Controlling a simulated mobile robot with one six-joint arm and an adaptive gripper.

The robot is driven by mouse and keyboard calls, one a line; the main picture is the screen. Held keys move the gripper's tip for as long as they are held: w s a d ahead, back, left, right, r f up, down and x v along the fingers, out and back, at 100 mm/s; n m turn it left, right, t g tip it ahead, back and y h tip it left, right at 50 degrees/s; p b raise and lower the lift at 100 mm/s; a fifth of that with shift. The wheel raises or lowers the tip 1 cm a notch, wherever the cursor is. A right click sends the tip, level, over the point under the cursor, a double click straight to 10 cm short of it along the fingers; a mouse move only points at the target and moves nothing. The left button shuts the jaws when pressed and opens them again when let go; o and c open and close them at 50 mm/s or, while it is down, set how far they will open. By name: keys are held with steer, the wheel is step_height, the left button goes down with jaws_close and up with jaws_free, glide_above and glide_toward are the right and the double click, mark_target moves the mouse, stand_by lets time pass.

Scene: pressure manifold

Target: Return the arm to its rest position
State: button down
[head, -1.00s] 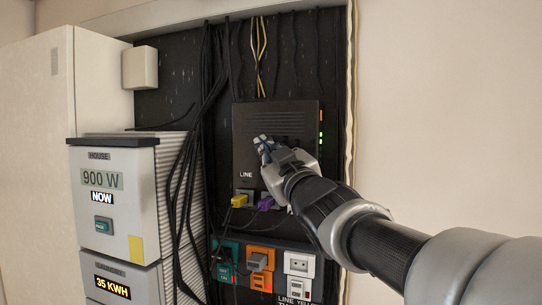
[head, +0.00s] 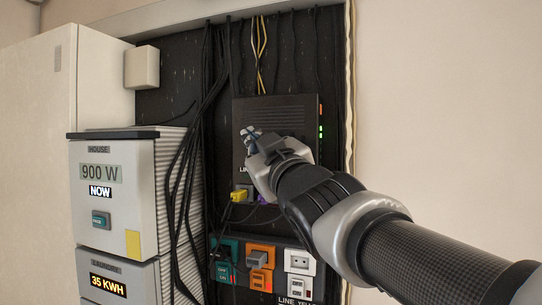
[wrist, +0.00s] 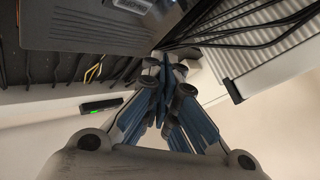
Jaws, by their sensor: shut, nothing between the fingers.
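My gripper (head: 249,132) is in front of the black router box (head: 298,113) in the head view, its fingers pointing up and to the left. In the wrist view my gripper (wrist: 163,68) has its blue-grey fingers shut together with nothing between them. The black box (wrist: 90,25) also fills the upper left of the wrist view. My arm reaches in from the lower right of the head view. I cannot tell the exact gap between the fingertips and the box.
Black cables (head: 187,155) hang left of my gripper. A yellow plug (head: 239,196) and a partly hidden purple plug sit below the box. Coloured sockets (head: 261,257) are lower down. A white meter cabinet (head: 112,190) stands left. The pale wall (head: 450,110) at right is clear.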

steer(key=shift+s, duration=0.15)
steer(key=s+d+f+m+g+h+b, duration=0.2)
steer(key=s+d+f+h+b, duration=0.15)
steer(key=f, duration=0.75)
steer(key=s+d+f+m+g+h+b, duration=0.25)
steer(key=d+f, duration=0.25)
steer(key=f, duration=0.6)
steer(key=s+d+f+m+g+h+b, duration=0.2)
steer(key=d+f+b, duration=0.25)
steer(key=f, duration=0.65)
steer(key=s+d+f+m+g+b, duration=0.2)
steer(key=s+f+g+b, duration=0.2)
steer(key=s+f, duration=0.7)
steer(key=s+d+f+m+g+b, duration=0.1)
steer(key=s+f+g+b, duration=0.3)
steer(key=s+f, duration=0.7)
step_height(320, 180, down, 9)
steer(key=shift+s+d+r+m, duration=0.1)
steer(key=shift+s+d+m, duration=0.25)
steer(key=shift+d, duration=0.25)
